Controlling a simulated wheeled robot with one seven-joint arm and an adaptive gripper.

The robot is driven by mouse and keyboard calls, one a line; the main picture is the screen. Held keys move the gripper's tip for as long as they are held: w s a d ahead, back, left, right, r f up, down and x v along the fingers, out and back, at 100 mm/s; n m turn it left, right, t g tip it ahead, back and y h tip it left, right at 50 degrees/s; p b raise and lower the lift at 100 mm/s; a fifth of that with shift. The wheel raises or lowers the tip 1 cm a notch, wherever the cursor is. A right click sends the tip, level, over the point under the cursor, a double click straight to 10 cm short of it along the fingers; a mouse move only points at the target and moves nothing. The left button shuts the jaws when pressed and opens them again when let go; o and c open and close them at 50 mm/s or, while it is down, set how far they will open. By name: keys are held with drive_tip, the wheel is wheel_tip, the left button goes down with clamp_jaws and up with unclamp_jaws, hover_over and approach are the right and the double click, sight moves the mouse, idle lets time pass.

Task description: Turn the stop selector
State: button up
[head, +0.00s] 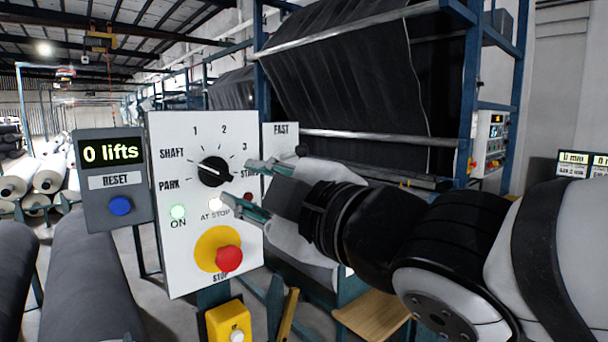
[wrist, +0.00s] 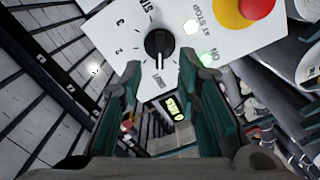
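The stop selector (head: 213,171) is a round black knob with a white pointer line on a white panel (head: 170,240). Marks around it read PARK, SHAFT, 1, 2, 3 and a partly hidden label. In the wrist view the knob (wrist: 158,43) has its white line toward the SHAFT mark. My gripper (head: 252,188) is open and empty, to the right of the knob in the head view. In the wrist view the knob lies just beyond and between the fingertips (wrist: 160,72), apart from them. The gripper covers part of the panel's right side.
A red stop button (head: 229,258) on a yellow disc sits below the knob. A lit ON lamp (head: 178,211) is at its left. A grey counter box (head: 112,180) reads "0 lifts". A small yellow box (head: 228,322) is below.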

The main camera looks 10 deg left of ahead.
sight(222, 175)
drive_tip(key=x, duration=0.7)
drive_tip(key=shift+w+a+p, duration=0.15)
drive_tip(key=shift+p, duration=0.2)
drive_tip(key=shift+c, duration=0.2)
clamp_jaws()
